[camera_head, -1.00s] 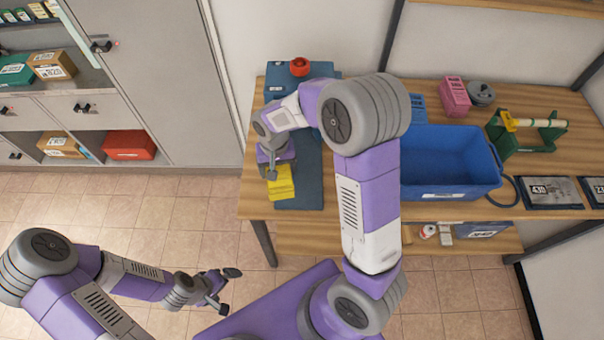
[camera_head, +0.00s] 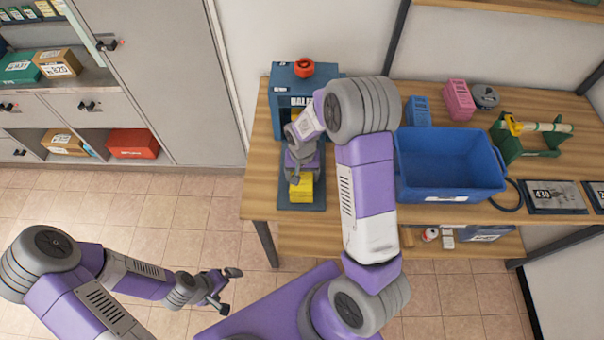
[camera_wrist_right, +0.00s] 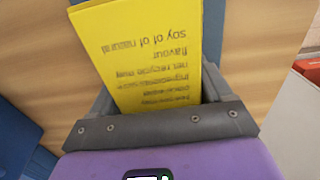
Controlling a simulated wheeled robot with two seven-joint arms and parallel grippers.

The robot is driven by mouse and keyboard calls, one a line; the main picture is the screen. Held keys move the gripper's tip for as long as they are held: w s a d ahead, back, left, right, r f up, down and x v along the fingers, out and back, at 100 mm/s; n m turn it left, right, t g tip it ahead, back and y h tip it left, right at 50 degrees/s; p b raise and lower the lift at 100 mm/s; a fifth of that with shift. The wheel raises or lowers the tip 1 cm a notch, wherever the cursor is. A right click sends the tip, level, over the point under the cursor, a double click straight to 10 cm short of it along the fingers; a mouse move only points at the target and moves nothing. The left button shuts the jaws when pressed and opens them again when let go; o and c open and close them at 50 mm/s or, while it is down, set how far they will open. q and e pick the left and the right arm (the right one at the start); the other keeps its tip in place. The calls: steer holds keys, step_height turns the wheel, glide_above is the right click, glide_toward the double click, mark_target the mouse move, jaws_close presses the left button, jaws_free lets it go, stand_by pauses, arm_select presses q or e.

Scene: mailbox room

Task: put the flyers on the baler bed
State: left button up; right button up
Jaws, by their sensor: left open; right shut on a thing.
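The yellow flyers (camera_head: 300,190) form a printed block. My right gripper (camera_head: 300,174) is shut on them, and the right wrist view shows the block (camera_wrist_right: 150,50) standing out between the two fingers. The blue baler (camera_head: 289,88), with a red knob on top, stands at the back left of the table. Its dark blue bed (camera_head: 284,193) reaches toward me, and the flyers are over its front part. I cannot tell whether they touch it. My right arm hides part of the baler. My left gripper (camera_head: 226,288) is open and empty above the floor, left of the table.
A blue bin (camera_head: 448,192) stands right of my right arm on the wooden table (camera_head: 259,190). Behind it are a blue block (camera_head: 418,112), a pink block (camera_head: 459,101) and a grey roll (camera_head: 486,96). A green stand (camera_head: 528,142) is at the right.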

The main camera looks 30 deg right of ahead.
steer(key=shift+f, duration=0.15)
steer(key=o, duration=1.3)
steer(key=shift+r, duration=0.35)
step_height(320, 180, up, 12)
steer(key=shift+f+p, duration=0.15)
steer(key=shift+p, duration=0.65)
